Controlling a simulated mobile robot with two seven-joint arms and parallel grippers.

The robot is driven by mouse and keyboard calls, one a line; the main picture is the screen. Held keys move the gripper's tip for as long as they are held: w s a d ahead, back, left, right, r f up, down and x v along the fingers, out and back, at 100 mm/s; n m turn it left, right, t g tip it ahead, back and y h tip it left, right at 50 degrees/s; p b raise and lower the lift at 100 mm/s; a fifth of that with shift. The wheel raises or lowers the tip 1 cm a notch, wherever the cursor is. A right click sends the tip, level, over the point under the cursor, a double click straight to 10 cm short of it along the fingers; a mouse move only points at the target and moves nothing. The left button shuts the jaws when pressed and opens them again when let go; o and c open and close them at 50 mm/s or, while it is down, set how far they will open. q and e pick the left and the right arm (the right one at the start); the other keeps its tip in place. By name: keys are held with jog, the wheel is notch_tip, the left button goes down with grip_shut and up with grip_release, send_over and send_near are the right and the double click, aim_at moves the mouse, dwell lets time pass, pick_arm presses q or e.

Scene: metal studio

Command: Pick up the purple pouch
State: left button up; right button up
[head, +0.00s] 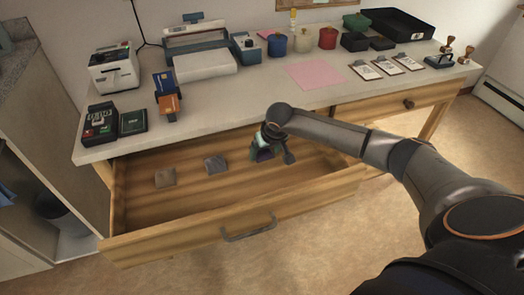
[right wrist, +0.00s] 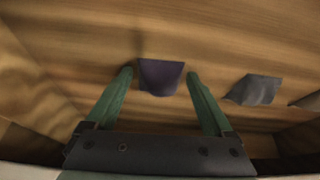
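The purple pouch (right wrist: 161,76) lies in the open wooden drawer and shows in the right wrist view between the tips of the green fingers. In the head view the pouch (head: 264,155) is partly hidden by my right gripper (head: 268,148), which reaches down into the drawer's right part. My right gripper (right wrist: 160,76) is open in the wrist view, one finger on each side of the pouch, with a small gap showing on both sides. My left gripper is not in view.
A blue-grey pouch (head: 215,164) and a brown pouch (head: 165,177) lie left of it in the drawer. The drawer's front wall (head: 190,238) and side walls surround them. The desktop (head: 240,92) above carries office items. Bare drawer floor separates the pouches.

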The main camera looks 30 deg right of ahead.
jog(key=c, duration=1)
jog(key=shift+c, duration=0.2)
